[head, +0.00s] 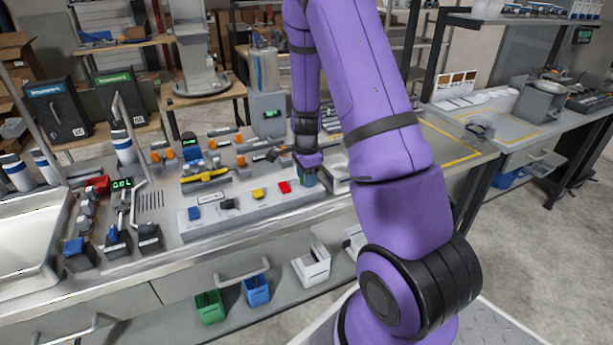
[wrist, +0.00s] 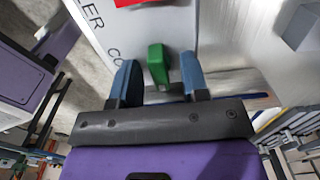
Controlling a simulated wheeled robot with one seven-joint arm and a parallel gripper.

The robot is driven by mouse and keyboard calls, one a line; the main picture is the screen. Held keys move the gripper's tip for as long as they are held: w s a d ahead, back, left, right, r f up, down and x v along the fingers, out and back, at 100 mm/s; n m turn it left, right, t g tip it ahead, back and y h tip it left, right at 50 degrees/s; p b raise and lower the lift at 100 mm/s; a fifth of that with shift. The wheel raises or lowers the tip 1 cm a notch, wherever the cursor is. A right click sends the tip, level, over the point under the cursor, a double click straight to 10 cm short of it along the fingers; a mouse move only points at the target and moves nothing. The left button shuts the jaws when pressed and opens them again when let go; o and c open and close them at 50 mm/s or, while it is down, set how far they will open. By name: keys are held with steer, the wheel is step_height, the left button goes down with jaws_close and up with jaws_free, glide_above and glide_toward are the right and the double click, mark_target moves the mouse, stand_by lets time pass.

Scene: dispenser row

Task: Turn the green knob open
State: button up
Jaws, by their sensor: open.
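The green knob (wrist: 158,64) sits at the end of a light grey panel in the wrist view. My gripper (wrist: 159,80) is open, with one blue finger on each side of the knob. There are visible gaps between the knob and both fingers. In the head view my gripper (head: 309,178) points down at the right end of the knob panel (head: 250,215) and hides the green knob almost wholly. A red knob (head: 284,187), a yellow knob (head: 258,194), a black knob (head: 228,203) and a blue knob (head: 194,213) stand in a row to its left.
A yellow-handled valve (head: 205,175) and several orange-capped fittings stand behind the panel. A sink (head: 25,240) is at the left. A green bin (head: 209,307) and a blue bin (head: 257,290) sit below the counter. A grey dispenser (head: 268,115) stands behind.

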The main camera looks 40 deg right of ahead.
jaws_close()
steer(key=n, duration=0.4)
steer(key=shift+n, duration=0.4)
steer(key=n, duration=0.4)
steer(key=shift+n, duration=0.3)
steer(key=n, duration=0.4)
steer(key=shift+n, duration=2.3)
